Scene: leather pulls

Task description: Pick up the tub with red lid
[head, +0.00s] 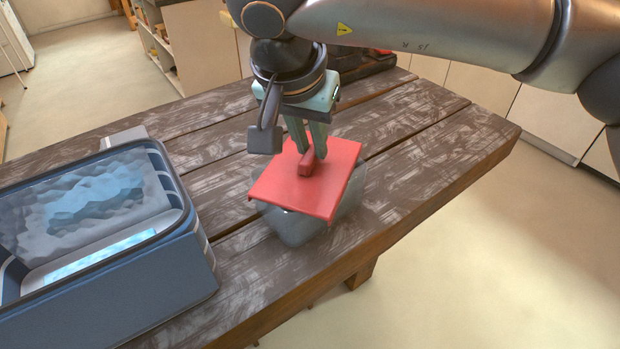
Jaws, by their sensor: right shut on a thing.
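The tub (296,228) is translucent grey and stands on the wooden table (420,130), towards its front edge. Its red lid (318,192) sits turned and tilted over the tub's top, its edges out of line with the tub. A small red handle (306,163) stands up from the lid's middle. My right gripper (310,152) comes down from above and is shut on this handle. Parts of the handle and the lid's far side are hidden by the fingers. My left gripper is not in view.
A blue cooler box (120,290), open and holding ice-like lumps, stands on the table at the left, with a gap between it and the tub. A dark object (372,66) lies at the table's back edge. Cabinets (455,85) stand behind. The table's right part is clear.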

